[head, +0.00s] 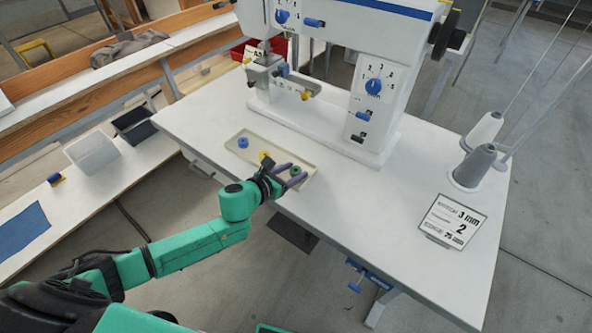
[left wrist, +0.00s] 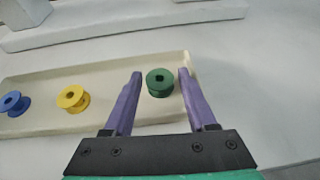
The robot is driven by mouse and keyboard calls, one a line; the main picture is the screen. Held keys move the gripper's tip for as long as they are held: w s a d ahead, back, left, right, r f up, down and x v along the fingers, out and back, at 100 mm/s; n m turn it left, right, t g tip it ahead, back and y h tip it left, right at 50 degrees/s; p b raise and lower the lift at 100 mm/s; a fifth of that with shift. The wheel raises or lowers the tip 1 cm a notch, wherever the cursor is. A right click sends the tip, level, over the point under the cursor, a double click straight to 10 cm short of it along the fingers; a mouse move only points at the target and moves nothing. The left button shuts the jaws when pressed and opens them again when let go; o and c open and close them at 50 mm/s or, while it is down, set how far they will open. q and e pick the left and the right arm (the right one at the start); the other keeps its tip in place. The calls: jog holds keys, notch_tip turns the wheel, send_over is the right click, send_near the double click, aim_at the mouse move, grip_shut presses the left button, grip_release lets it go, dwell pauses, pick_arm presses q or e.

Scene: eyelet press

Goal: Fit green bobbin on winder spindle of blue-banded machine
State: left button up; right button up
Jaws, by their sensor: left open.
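The green bobbin (head: 295,171) sits at the right end of a shallow cream tray (head: 274,153) on the white table. In the left wrist view the green bobbin (left wrist: 160,83) stands upright between the two purple fingers of my left gripper (left wrist: 160,75), with a gap on each side. In the head view my left gripper (head: 290,176) is open at the tray's right end. The white sewing machine (head: 345,35) carries a blue band (head: 395,9) along its top. I cannot clearly make out which part is the winder spindle. My right gripper is not in view.
A blue bobbin (head: 243,142) and a yellow bobbin (head: 265,156) share the tray, left of the green one. Thread cones (head: 472,165) and a label card (head: 453,222) stand at the table's right. The table front between tray and card is clear.

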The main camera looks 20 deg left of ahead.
pick_arm(q)
jog(key=shift+s, duration=0.1)
grip_shut()
jog(key=shift+a+r, duration=0.1)
jog(key=shift+r, duration=0.05)
